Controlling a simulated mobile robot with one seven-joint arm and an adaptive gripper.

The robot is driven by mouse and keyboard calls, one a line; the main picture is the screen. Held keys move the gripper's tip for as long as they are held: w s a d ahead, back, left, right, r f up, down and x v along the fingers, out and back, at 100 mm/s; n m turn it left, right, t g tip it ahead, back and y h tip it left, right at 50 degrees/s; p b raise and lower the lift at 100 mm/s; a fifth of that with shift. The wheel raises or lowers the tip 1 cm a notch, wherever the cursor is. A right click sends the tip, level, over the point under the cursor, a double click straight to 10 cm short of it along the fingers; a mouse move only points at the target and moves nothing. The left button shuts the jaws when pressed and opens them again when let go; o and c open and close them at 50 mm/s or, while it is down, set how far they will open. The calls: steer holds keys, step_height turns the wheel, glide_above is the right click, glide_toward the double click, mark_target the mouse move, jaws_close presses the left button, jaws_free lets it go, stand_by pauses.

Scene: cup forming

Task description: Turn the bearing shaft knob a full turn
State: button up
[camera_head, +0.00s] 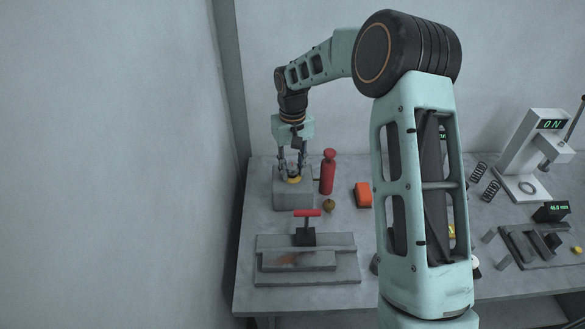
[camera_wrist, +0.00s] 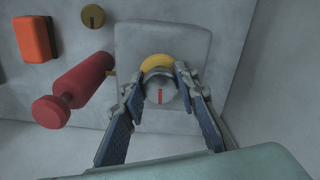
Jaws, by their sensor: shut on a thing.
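The bearing shaft knob (camera_wrist: 160,92) is a round grey knob with a red line on its top, seen from above in the wrist view. A yellow ring (camera_wrist: 157,61) shows around its base, on a grey block (camera_wrist: 188,38); the block also shows in the head view (camera_head: 293,199). My gripper (camera_wrist: 158,82) has one finger on each side of the knob and is shut on it. In the head view my gripper (camera_head: 293,170) points down over the block, and its fingers hide most of the knob.
A red bottle-like cylinder (camera_head: 328,172) stands close to the right of the block. An orange box (camera_head: 363,194) and a small brass piece (camera_head: 329,205) are nearby. A grey fixture with a red-handled tool (camera_head: 307,214) sits in front. A white press (camera_head: 530,155) stands far right.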

mark_target(292, 166)
steer(key=shift+w+r, duration=0.1)
steer(key=o, duration=1.2)
steer(key=shift+c, duration=0.2)
step_height(292, 166, up, 12)
